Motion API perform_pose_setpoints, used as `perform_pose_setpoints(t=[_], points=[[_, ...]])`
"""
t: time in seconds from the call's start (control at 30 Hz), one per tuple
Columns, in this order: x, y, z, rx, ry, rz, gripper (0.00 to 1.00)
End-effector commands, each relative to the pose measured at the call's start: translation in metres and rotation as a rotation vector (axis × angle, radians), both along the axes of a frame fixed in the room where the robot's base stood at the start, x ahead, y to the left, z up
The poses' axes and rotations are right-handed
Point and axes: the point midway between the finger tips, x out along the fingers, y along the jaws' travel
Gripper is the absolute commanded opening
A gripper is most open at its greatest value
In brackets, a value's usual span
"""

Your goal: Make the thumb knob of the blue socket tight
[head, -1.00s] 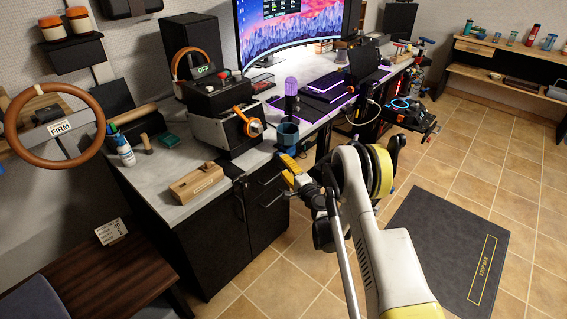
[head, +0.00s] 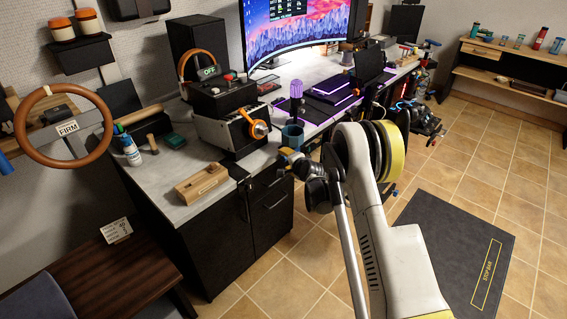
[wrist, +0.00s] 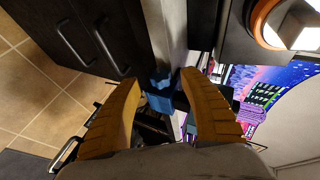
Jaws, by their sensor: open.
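The blue socket (head: 292,135) is a cup-like holder at the front edge of the grey desk in the head view. In the wrist view the blue socket (wrist: 160,97) shows between and beyond my fingertips. I cannot make out its thumb knob clearly in either view. My gripper (wrist: 160,80) has two yellow fingers spread apart with nothing held between them. In the head view my gripper (head: 288,156) is just below and in front of the socket, partly hidden by my own wrist. I cannot tell whether a finger touches the socket.
A wooden block (head: 201,184) lies on the desk's near left. Dark cabinet doors (head: 268,208) are below, with open tiled floor to the right.

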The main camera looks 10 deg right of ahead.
Motion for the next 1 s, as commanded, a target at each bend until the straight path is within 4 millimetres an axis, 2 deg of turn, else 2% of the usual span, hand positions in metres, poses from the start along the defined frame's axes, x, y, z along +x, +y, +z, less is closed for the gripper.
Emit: perform_pose_setpoints(t=[0.03, 0.2, 0.53, 0.57, 0.7, 0.73, 1.0], points=[[0.008, 0.002, -0.007, 0.0, 0.0, 0.0, 0.51], [0.023, 0.005, -0.013, 0.0, 0.0, 0.001, 0.51], [0.027, 0.005, -0.013, 0.0, 0.0, 0.001, 0.51], [0.027, 0.005, -0.014, 0.0, 0.0, 0.001, 0.47], [0.027, 0.005, -0.013, 0.0, 0.0, 0.001, 0.04], [0.027, 0.005, -0.014, 0.0, 0.0, 0.001, 0.0], [0.027, 0.005, -0.014, 0.006, -0.008, 0.0, 0.0]])
